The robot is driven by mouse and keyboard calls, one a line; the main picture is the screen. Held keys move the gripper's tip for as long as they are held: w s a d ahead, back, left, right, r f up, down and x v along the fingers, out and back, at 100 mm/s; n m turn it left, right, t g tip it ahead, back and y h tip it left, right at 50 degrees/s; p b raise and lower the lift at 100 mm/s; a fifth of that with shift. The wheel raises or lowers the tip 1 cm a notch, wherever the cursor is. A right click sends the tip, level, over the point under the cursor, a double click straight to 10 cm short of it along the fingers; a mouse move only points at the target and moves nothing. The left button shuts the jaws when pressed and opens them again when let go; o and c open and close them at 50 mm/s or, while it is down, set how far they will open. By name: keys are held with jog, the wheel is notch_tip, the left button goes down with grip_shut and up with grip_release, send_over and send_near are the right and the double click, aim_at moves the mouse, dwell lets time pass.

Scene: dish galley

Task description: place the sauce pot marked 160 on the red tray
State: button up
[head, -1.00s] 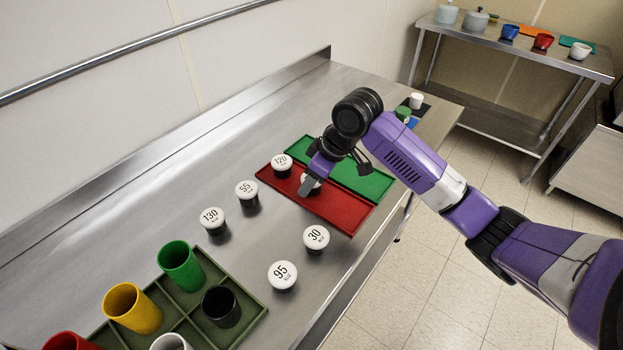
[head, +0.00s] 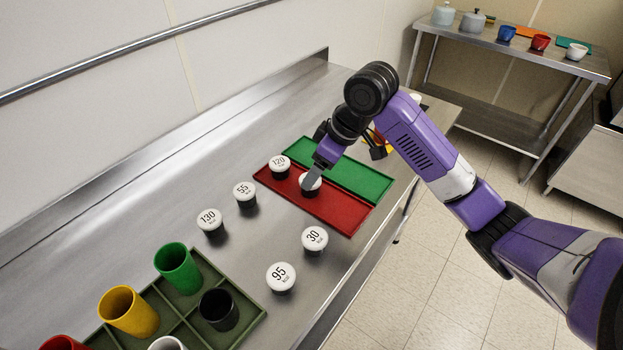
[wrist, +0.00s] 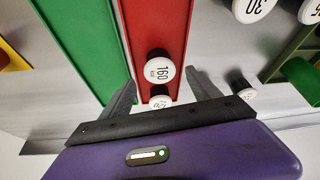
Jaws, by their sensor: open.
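The sauce pot marked 160 (wrist: 158,70) stands on the red tray (wrist: 158,22) in the wrist view, its white lid and number facing the camera. In the head view the same pot (head: 311,181) is partly hidden by my gripper (head: 314,172). The pot marked 120 (head: 279,164) stands at the left end of the red tray (head: 335,214). In the wrist view my gripper (wrist: 165,92) is open, its two fingers spread, with the 160 pot beyond the fingertips and apart from them.
A green tray (head: 352,177) lies beside the red one. Pots marked 55 (head: 244,193), 130 (head: 210,221), 30 (head: 315,238) and 95 (head: 281,277) stand on the steel counter. A divided green crate (head: 246,325) with coloured cups is at front left.

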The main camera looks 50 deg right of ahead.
jog(key=v, duration=0.6)
jog(key=shift+r, duration=0.15)
jog(key=shift+s, duration=0.1)
